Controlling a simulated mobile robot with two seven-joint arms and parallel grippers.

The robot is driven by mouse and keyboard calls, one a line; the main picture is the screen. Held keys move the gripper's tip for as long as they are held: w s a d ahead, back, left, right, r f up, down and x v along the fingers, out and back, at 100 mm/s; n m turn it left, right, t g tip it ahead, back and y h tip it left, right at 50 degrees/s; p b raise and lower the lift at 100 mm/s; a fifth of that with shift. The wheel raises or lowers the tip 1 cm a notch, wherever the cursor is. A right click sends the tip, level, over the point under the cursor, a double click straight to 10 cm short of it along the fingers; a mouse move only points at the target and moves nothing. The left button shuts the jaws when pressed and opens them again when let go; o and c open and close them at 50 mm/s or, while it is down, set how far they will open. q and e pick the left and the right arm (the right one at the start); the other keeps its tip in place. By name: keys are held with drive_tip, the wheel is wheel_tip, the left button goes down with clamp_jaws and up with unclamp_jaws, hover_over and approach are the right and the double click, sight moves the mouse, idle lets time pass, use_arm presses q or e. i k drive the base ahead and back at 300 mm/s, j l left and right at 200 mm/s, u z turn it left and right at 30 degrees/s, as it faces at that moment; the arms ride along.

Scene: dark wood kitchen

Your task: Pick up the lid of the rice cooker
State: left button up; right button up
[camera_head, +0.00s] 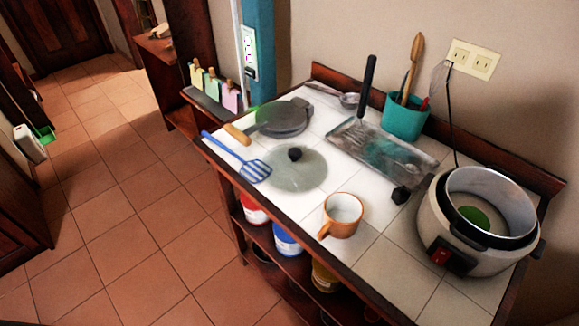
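The rice cooker (437,230) stands at the right end of the tiled counter. It is open on top, with a metal inner rim and something green inside. A round glass lid (310,176) with a black knob lies flat on the counter left of the middle. It is apart from the cooker, with an orange mug between them. Neither of my grippers is in view.
The orange mug (343,217) stands near the front edge. A blue slotted spatula (255,171) lies beside the lid, with a dark round pan (285,118) behind. A grey tray (385,150) and teal utensil pot (405,120) are at the back. Open tiled floor (130,200) lies left.

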sight(291, 168)
drive_tip(key=k+j+z, duration=0.15)
drive_tip(key=j+z, duration=0.15)
drive_tip(key=z, duration=0.15)
drive_tip(key=k+j+z, duration=0.25)
drive_tip(key=z, duration=0.2)
drive_tip(key=k+j+z, duration=0.15)
drive_tip(key=z, duration=0.3)
drive_tip(key=k, duration=0.1)
